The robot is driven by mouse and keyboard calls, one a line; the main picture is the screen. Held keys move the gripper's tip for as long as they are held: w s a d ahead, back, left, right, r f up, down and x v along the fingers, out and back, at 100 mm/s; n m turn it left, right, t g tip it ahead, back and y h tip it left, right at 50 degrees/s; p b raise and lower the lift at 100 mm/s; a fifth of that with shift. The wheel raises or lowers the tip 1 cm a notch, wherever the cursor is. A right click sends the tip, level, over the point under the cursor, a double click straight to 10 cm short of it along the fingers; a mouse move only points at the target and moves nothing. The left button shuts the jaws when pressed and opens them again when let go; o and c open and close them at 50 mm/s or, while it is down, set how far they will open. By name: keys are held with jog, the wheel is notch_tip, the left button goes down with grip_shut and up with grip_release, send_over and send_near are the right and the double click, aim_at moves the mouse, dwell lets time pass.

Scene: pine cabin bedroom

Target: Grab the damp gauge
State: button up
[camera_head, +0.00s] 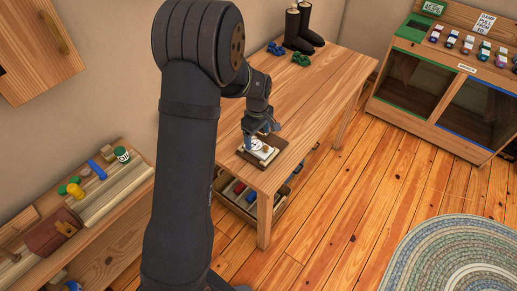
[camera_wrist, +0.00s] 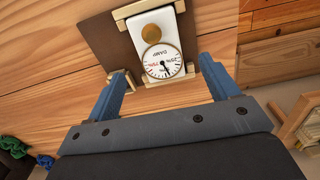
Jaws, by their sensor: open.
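The damp gauge (camera_wrist: 163,62) is a white block with a round dial marked DAMP and a brass-coloured disc above the dial. It sits between light wooden strips on a dark brown board (camera_wrist: 110,42) on the wooden table. In the head view the gauge (camera_head: 263,152) is at the table's near end, partly hidden by my gripper (camera_head: 256,143). In the wrist view my gripper (camera_wrist: 164,72) is open, with one blue finger to each side of the dial end. A gap shows between each finger and the gauge, and nothing is held.
Dark boots (camera_head: 302,28) and blue and green items stand at the table's (camera_head: 315,85) far end. A crate (camera_head: 236,200) with coloured things is below. A low shelf (camera_head: 110,220) at left and a cabinet (camera_head: 440,85) at right stand apart. The table's middle is clear.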

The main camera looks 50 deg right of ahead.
aim_at(258, 147)
jog(key=f, duration=0.5)
jog(key=shift+s, duration=0.2)
jog(key=shift+r, duration=0.1)
jog(key=shift+c, duration=0.4)
jog(key=c, duration=1.1)
